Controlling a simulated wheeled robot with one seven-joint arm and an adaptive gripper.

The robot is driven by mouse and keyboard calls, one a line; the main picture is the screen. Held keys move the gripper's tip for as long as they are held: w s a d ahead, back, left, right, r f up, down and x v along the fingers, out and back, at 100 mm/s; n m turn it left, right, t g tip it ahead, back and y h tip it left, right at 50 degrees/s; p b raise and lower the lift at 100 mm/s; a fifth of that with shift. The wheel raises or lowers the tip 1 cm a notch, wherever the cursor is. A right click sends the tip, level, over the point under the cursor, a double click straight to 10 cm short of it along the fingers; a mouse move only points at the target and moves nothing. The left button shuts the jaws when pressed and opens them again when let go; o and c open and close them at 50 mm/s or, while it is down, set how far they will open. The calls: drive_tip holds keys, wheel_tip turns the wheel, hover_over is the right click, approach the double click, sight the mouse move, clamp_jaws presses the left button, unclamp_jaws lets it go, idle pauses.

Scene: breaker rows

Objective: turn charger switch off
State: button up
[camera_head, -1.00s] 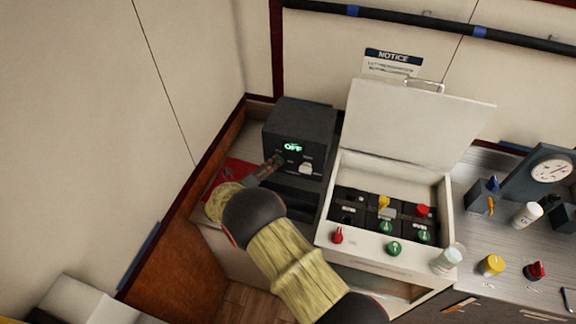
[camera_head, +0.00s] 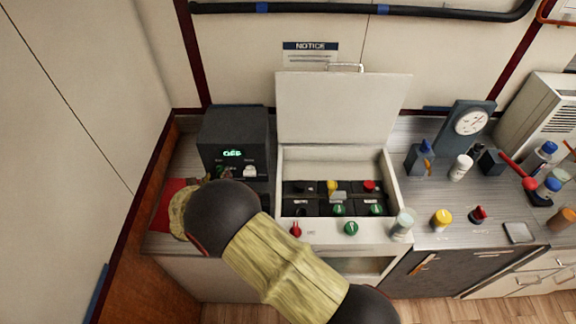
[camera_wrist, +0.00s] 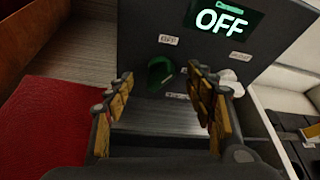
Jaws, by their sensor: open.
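The charger is a dark box (camera_head: 235,130) at the back left of the counter. Its lit green display reads OFF, largest in the wrist view (camera_wrist: 222,20). In the wrist view a green knob (camera_wrist: 160,72) sits on its front face below a small "OFF" label. A white knob (camera_wrist: 230,80) is to its right, partly hidden by a finger. My gripper (camera_wrist: 162,92) is open, its two fingers on either side of the green knob with gaps to both sides. Contact cannot be told. In the head view my arm mostly hides the gripper.
A red mat (camera_wrist: 45,125) lies left of the charger. An open white-lidded box (camera_head: 340,110) with dark batteries and coloured knobs stands right of it. A cup (camera_head: 402,225), bottles and a gauge (camera_head: 470,122) stand farther right. A wall is close on the left.

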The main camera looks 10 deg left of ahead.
drive_tip(key=s+d+r+m+y, duration=0.1)
drive_tip(key=s+d+r+m, duration=0.1)
drive_tip(key=s+r, duration=0.35)
drive_tip(key=w+d+r+m+g+h+b, duration=0.1)
drive_tip(key=d+m, duration=0.3)
drive_tip(key=d, duration=0.4)
drive_tip(key=w+d+r+m+g+h+b, duration=0.1)
drive_tip(key=d+r+m+h+b, duration=0.1)
drive_tip(key=d, duration=0.6)
drive_tip(key=w+d+r+m+g+h+b, duration=0.1)
drive_tip(key=d+r+m+h, duration=0.1)
drive_tip(key=d+r+m, duration=0.2)
drive_tip(key=d+m, duration=0.2)
drive_tip(key=d, duration=0.2)
drive_tip(key=shift+w+r+h+b, duration=0.3)
drive_tip(key=shift+h, duration=0.1)
drive_tip(key=c, duration=0.3)
